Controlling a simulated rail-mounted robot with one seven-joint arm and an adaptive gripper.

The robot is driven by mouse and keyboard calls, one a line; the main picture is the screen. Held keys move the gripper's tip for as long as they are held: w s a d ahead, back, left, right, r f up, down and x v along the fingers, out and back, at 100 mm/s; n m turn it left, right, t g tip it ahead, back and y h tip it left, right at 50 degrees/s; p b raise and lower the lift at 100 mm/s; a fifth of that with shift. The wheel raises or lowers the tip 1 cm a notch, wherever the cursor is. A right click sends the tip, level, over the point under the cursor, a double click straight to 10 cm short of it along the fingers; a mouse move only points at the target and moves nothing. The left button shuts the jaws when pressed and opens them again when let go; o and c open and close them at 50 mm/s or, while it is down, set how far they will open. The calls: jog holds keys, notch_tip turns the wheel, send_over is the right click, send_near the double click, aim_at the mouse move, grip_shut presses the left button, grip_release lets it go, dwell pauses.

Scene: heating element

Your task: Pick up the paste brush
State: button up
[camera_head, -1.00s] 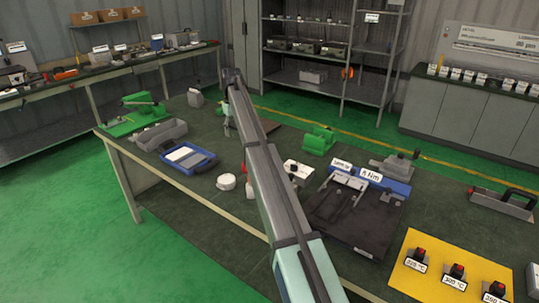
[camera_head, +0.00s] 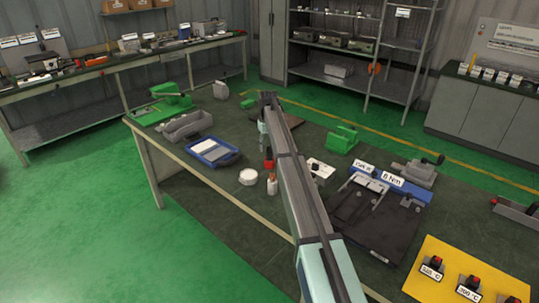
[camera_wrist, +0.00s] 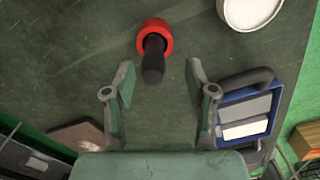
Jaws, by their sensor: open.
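The paste brush, as I take it, stands upright on the dark green bench. In the wrist view its black handle (camera_wrist: 153,62) points towards my gripper, with a red collar (camera_wrist: 155,30) around it. In the head view it shows as a narrow red and pale upright piece (camera_head: 268,163) beside my arm, partly hard to make out. My gripper (camera_wrist: 160,74) is open and empty, with its two fingers apart on either side of the line to the handle. In the head view my gripper (camera_head: 262,132) is small and partly hidden by my arm.
A round white tin (camera_head: 248,177) stands close to the brush. A blue tray (camera_head: 228,160) lies to its left. A white box (camera_head: 319,169) and a green device (camera_head: 341,140) are to the right. A dark plate fixture (camera_head: 375,225) lies nearer on the bench.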

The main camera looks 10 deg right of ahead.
aim_at(269, 154)
jog(key=shift+w+d+f+p, duration=0.15)
jog(key=shift+f+p, duration=0.5)
jog(key=shift+f, duration=0.7)
jog(key=shift+d+f+p, duration=0.2)
jog(key=shift+f+p, duration=0.45)
jog(key=shift+f, duration=0.7)
grip_shut()
